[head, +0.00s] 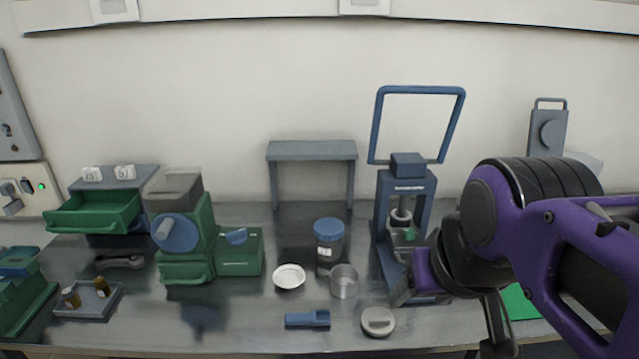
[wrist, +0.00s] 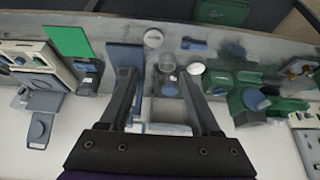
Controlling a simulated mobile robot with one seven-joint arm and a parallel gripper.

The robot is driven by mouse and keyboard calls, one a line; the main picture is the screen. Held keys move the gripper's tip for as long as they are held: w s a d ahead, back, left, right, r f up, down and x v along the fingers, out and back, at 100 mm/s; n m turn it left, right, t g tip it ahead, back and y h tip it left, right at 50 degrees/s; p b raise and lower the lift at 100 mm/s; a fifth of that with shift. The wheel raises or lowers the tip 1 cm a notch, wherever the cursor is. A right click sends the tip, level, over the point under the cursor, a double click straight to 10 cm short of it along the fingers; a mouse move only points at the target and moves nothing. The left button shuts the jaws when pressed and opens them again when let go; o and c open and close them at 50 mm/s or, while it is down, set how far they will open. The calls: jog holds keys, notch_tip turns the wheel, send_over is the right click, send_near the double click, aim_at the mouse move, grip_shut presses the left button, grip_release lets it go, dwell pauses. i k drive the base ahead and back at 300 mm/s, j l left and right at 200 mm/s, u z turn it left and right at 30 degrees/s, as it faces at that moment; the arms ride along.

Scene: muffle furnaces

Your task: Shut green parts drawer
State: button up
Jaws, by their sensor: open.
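A green drawer (head: 95,214) stands pulled out of a small grey-topped cabinet (head: 140,176) at the left back of the bench in the head view. Its open top faces up, and its front points toward the near left. I cannot make out the drawer clearly in the wrist view.
A green machine with a blue round knob (head: 178,233) stands right of the drawer. A grey tray (head: 88,301) with small brass-coloured parts and a grey wrench-like piece (head: 120,262) lie before it. A white dish (head: 289,276), blue-lidded jar (head: 328,240) and blue press (head: 412,205) stand mid-bench.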

aim_at(110, 213)
jog(key=u, duration=1.6)
jog(key=i+j+z, duration=0.1)
jog(key=i+j, duration=0.15)
jog(key=i+j+z, duration=0.15)
jog(key=j, duration=0.3)
jog(key=i+j+z, duration=0.1)
jog(key=i+j, duration=0.15)
jog(key=j, duration=0.15)
